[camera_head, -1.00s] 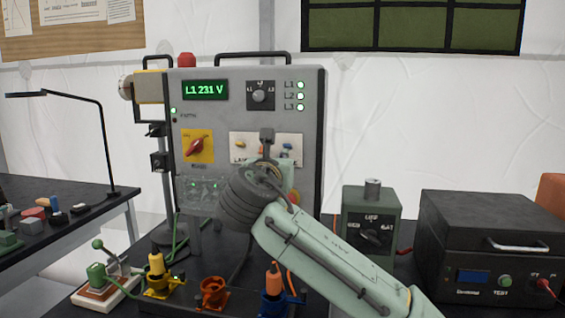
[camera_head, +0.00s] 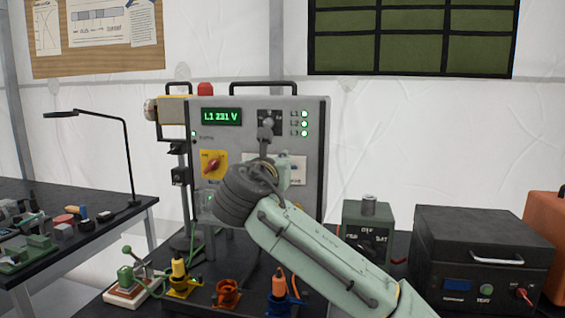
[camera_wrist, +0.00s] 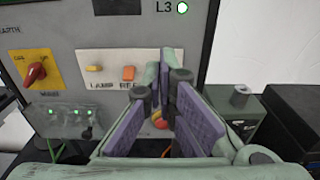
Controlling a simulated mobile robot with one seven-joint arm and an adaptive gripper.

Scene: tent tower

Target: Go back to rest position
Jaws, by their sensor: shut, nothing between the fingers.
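My gripper (camera_head: 266,133) is shut and empty in front of the grey power panel (camera_head: 314,165), its tip pointing up and overlapping the panel's selector knob in the head view. I cannot tell the gap to the panel. In the wrist view my gripper (camera_wrist: 167,60) shows its purple-padded fingers meeting at the tips, with nothing between them. My arm hides the lower right of the panel.
On the bench stand a lever box (camera_head: 127,290), yellow (camera_head: 180,272), orange (camera_head: 226,293) and blue holders (camera_head: 279,304), a green selector box (camera_head: 367,222) and a black case (camera_head: 480,240). A desk lamp (camera_head: 128,160) stands at left. Open space lies above my arm at right.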

